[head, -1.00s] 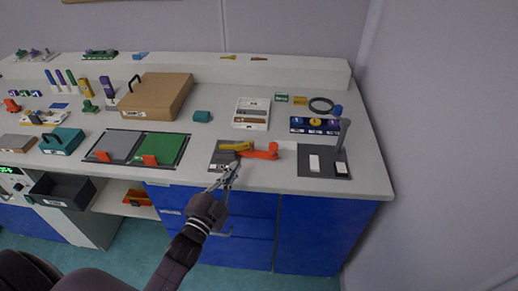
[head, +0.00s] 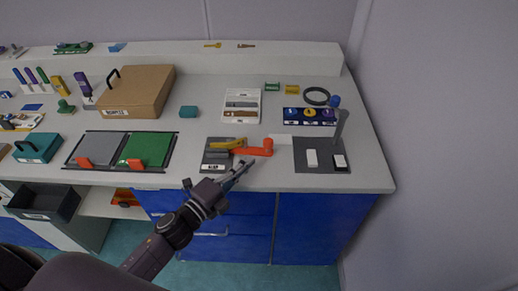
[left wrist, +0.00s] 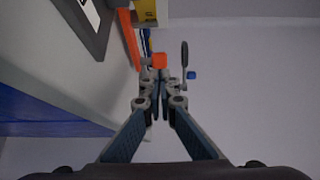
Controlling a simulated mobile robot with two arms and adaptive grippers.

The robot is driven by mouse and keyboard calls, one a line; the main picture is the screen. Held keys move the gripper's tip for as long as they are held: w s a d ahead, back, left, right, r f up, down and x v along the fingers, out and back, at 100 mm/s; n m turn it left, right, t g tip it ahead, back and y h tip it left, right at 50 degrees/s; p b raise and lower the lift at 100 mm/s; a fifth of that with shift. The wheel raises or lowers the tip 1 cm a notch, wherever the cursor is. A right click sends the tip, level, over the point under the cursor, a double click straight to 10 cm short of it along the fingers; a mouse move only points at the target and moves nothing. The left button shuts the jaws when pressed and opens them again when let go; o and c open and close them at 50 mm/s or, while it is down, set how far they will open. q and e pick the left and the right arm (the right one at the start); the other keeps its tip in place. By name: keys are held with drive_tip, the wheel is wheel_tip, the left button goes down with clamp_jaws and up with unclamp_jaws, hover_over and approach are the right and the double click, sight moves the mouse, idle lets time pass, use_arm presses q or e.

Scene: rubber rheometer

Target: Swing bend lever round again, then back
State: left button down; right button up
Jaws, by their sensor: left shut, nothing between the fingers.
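The bend lever (head: 256,151) is an orange-red arm with a raised knob at its right end. It lies pointing right from a dark bending base (head: 214,163) with a yellow piece (head: 228,143) across it. My left gripper (head: 246,164) is shut and empty, just in front of and below the lever. In the left wrist view the shut fingertips (left wrist: 160,76) line up just under the orange knob (left wrist: 159,60); I cannot tell whether they touch it. My right gripper is in neither view.
A dark mat (head: 322,164) with white blocks and a grey post (head: 342,128) stands to the right. A white tray (head: 241,94) lies behind. Green and grey panels (head: 147,150) lie to the left. The counter's front edge (head: 290,188) runs close below the gripper.

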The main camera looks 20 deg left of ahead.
sight(265, 146)
use_arm(q)
drive_tip(key=p+x, duration=0.1)
drive_tip(key=x, duration=0.3)
drive_tip(key=shift+w+r, duration=0.1)
drive_tip(key=shift+r, duration=0.05)
drive_tip(key=shift+w+d, duration=0.15)
drive_tip(key=shift+w, duration=0.25)
drive_tip(key=shift+w+d, duration=0.2)
drive_tip(key=shift+w, duration=0.2)
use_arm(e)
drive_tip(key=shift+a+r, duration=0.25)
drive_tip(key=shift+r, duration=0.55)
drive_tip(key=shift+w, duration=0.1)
